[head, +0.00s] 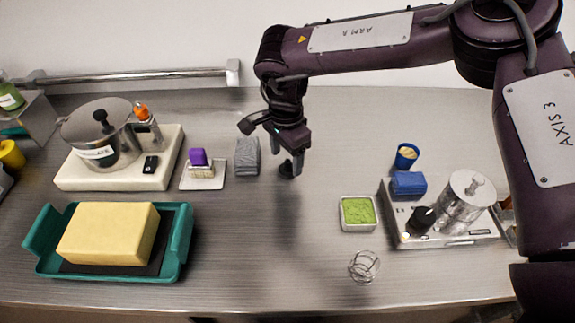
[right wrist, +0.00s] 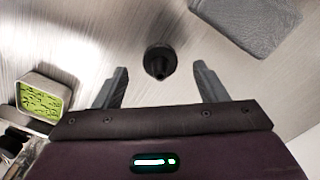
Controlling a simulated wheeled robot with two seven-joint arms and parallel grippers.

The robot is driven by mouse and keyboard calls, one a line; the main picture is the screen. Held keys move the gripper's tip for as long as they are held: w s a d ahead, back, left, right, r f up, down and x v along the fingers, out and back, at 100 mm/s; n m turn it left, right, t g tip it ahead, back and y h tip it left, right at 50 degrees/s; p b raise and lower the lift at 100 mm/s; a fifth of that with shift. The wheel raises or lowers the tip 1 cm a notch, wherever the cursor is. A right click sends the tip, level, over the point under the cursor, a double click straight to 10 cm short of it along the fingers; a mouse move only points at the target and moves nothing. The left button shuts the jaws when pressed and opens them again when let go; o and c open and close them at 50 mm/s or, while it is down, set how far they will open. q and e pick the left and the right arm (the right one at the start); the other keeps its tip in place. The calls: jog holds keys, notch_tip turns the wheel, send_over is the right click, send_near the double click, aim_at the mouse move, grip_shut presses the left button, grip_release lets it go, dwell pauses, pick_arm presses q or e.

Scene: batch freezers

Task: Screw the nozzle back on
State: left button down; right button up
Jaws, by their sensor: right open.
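A small black nozzle-like piece (right wrist: 160,62) with a round base and a narrow tip stands on the steel bench in the right wrist view. My right gripper (right wrist: 160,72) is open, with one finger to each side of it in that view. Neither finger visibly touches it. In the head view the right gripper (head: 292,160) points down at mid-bench, and its dark fingers and the black piece are hard to tell apart. A lidded steel freezer (head: 82,122) stands on a white base at the left. A smaller steel freezer (head: 466,200) stands at the right. My left gripper is not in view.
A grey cloth (head: 247,156) lies left of the right gripper, beside a purple-handled brush (head: 200,158). A green-filled dish (head: 358,213) and a wire coil (head: 364,265) lie to the right. A teal tray (head: 183,243) holds a yellow block. The front middle bench is clear.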

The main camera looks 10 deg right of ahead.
aim_at(287, 160)
jog(key=f, duration=0.3)
jog(key=shift+w+d+f, duration=0.1)
jog(key=shift+d+f, duration=0.1)
jog(key=shift+f, duration=0.05)
jog(key=c, duration=1.1)
jog(key=shift+o, duration=0.2)
jog(key=shift+r, duration=0.1)
jog(key=shift+r, duration=0.5)
notch_tip(287, 160, up, 19)
jog(key=shift+b, duration=0.4)
